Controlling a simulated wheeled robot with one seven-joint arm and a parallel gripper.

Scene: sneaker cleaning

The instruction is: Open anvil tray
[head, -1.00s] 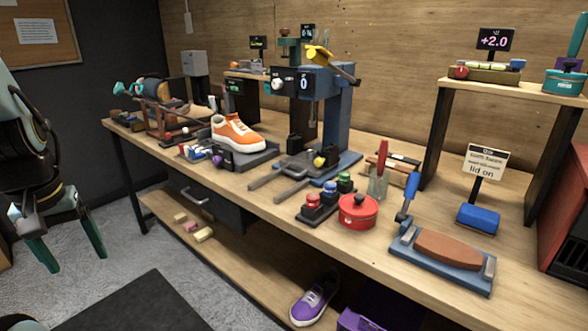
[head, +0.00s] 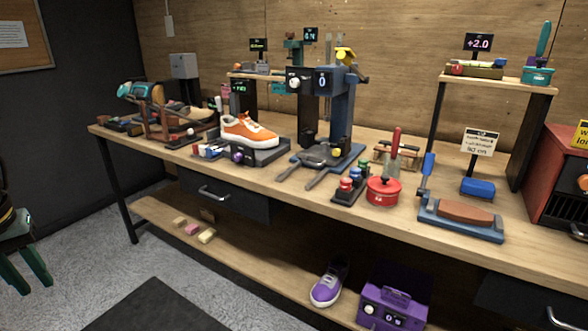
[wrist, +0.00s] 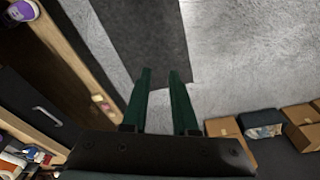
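A blue press (head: 341,110) with a "0" display stands on the workbench. At its foot is a grey tray-like plate (head: 318,158) with two dark bars sticking out towards the front; it looks like the anvil tray, but I cannot tell whether it is in or out. My gripper (head: 24,272) is at the far left edge of the head view, over the floor and well away from the press. In the wrist view my gripper (wrist: 161,85) has its two green fingers apart with nothing between them. The press is not in the wrist view.
An orange sneaker (head: 247,131) stands left of the press. A red pot (head: 383,191) and coloured bottles (head: 351,180) stand right of it. A closed drawer (head: 222,198) hangs under the benchtop.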

